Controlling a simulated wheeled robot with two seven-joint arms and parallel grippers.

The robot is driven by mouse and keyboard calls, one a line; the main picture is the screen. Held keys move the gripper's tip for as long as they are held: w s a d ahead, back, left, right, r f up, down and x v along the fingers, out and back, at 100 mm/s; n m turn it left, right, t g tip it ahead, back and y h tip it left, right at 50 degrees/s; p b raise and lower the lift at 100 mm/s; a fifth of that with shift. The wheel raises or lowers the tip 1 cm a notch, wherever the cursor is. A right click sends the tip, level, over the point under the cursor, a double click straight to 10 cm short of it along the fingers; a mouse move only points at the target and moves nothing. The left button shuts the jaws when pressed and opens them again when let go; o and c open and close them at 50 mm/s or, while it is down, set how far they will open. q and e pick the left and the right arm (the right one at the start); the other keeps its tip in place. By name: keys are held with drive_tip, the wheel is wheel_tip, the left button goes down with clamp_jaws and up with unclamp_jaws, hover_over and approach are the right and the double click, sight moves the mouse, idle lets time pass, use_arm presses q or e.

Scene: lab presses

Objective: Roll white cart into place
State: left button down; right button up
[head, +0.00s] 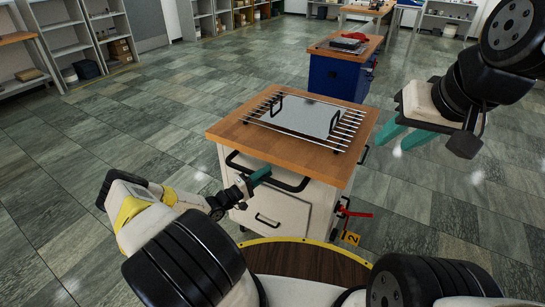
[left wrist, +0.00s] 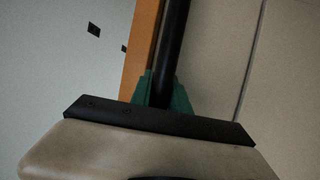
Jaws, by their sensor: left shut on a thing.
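The white cart (head: 282,209) stands right in front of me in the head view. It has a wooden top (head: 221,131) and a black push handle (head: 292,183) along its near side. My left gripper (head: 259,176) is at the handle and shut on it. In the left wrist view the green fingers of my left gripper (left wrist: 162,92) sit on either side of the black handle bar (left wrist: 175,45). My right gripper (head: 394,138) is raised to the right of the cart, apart from it and empty. Its green fingers are spread.
A wire rack with a grey tray (head: 303,117) lies on the cart top. A red lever (head: 354,212) and a yellow tag (head: 350,238) sit at the cart's lower right. A blue cart (head: 336,78) stands behind. Shelves (head: 70,38) line the back left. Tiled floor is clear at left.

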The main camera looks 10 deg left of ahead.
use_arm(q)
drive_tip(key=shift+s+d, duration=0.3)
drive_tip(key=shift+s, duration=0.45)
drive_tip(key=c, duration=1.3)
unclamp_jaws()
drive_tip(key=shift+w, duration=0.15)
drive_tip(key=shift+o, duration=0.2)
drive_tip(key=shift+a, duration=0.1)
drive_tip(key=v, duration=0.7)
drive_tip(key=shift+s+a, duration=0.25)
drive_tip(key=shift+f, duration=0.1)
